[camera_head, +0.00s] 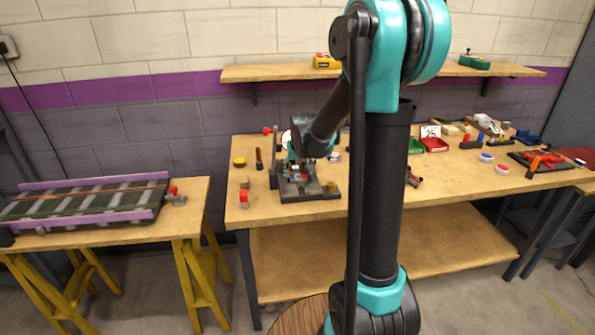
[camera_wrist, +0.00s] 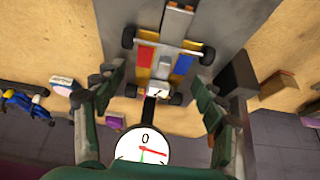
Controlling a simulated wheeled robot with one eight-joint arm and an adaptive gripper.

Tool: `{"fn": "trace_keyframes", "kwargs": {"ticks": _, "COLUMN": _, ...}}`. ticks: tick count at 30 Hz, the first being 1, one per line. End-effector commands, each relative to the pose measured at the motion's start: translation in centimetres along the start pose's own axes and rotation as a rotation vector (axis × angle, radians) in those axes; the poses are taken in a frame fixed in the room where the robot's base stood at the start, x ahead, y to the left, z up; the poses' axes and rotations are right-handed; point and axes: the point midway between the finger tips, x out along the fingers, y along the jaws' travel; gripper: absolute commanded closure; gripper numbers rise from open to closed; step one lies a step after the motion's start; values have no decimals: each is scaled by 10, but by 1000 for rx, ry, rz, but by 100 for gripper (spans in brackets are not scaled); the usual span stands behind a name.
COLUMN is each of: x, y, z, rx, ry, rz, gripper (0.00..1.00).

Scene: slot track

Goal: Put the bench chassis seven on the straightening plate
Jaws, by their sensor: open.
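In the wrist view a chassis (camera_wrist: 163,65) with black wheels, a red panel, a blue panel and a pale middle lies on a grey plate (camera_wrist: 205,30), which looks like the straightening plate. I cannot read a number on the chassis. My gripper (camera_wrist: 152,80) is open, with one finger on each side of the near end of the chassis and gaps between. In the head view my gripper (camera_head: 303,158) is low over the dark plate (camera_head: 318,194), and partly hides the chassis there.
A round dial gauge (camera_wrist: 143,147) marked 0 stands close by the near end of the chassis. A dark block (camera_wrist: 237,72) is right of the plate. Red and green trays (camera_head: 435,145) and tools lie farther right. A track section (camera_head: 90,208) rests on the left table.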

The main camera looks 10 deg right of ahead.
Motion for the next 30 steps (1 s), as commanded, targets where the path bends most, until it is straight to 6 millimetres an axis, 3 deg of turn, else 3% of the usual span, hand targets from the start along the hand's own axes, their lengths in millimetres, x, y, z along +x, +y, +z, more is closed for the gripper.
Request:
{"fn": "trace_keyframes", "kwargs": {"ticks": 5, "x": -15, "y": 0, "z": -5, "rx": 0, "ry": 0, "rz": 0, "gripper": 29}}
{"fn": "trace_keyframes", "kwargs": {"ticks": 21, "x": -105, "y": 0, "z": -4, "rx": 0, "ry": 0, "rz": 0, "gripper": 29}}
{"fn": "trace_keyframes", "kwargs": {"ticks": 28, "x": -126, "y": 0, "z": -4, "rx": 0, "ry": 0, "rz": 0, "gripper": 29}}
{"fn": "trace_keyframes", "kwargs": {"ticks": 30, "x": -127, "y": 2, "z": 4, "rx": 1, "ry": -3, "rz": 0, "gripper": 29}}
